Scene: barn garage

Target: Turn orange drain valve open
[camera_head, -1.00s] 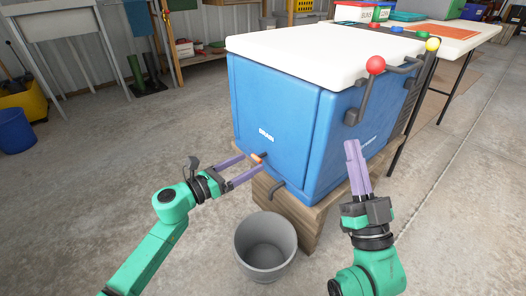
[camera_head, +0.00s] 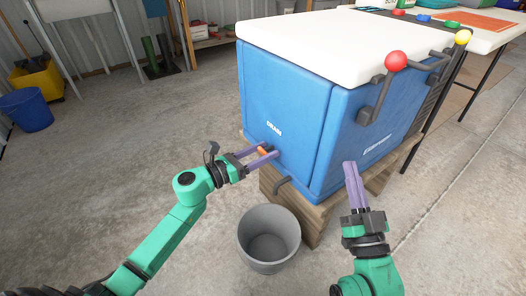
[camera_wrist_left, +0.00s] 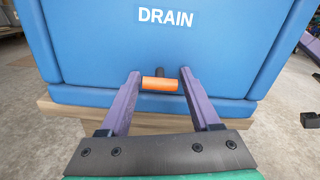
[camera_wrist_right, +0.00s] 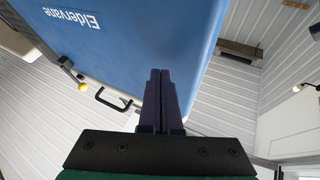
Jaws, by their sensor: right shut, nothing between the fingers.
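The orange drain valve (camera_wrist_left: 160,84) is a short bar lying crosswise on a dark stem, low on the blue cooler face below the word DRAIN. It also shows in the head view (camera_head: 264,150). My left gripper (camera_head: 262,151) is open, with one purple finger on each side of the valve; in the left wrist view (camera_wrist_left: 159,75) the bar lies between the fingertips. Whether a finger touches it I cannot tell. My right gripper (camera_head: 350,165) is shut and empty beside the cooler's right face; its closed fingers also show in the right wrist view (camera_wrist_right: 160,72).
The blue cooler (camera_head: 285,95) with a white lid (camera_head: 320,38) stands on a wooden pallet (camera_head: 310,215). A dark spout (camera_head: 282,187) sits low at its front, above a grey bucket (camera_head: 268,238).

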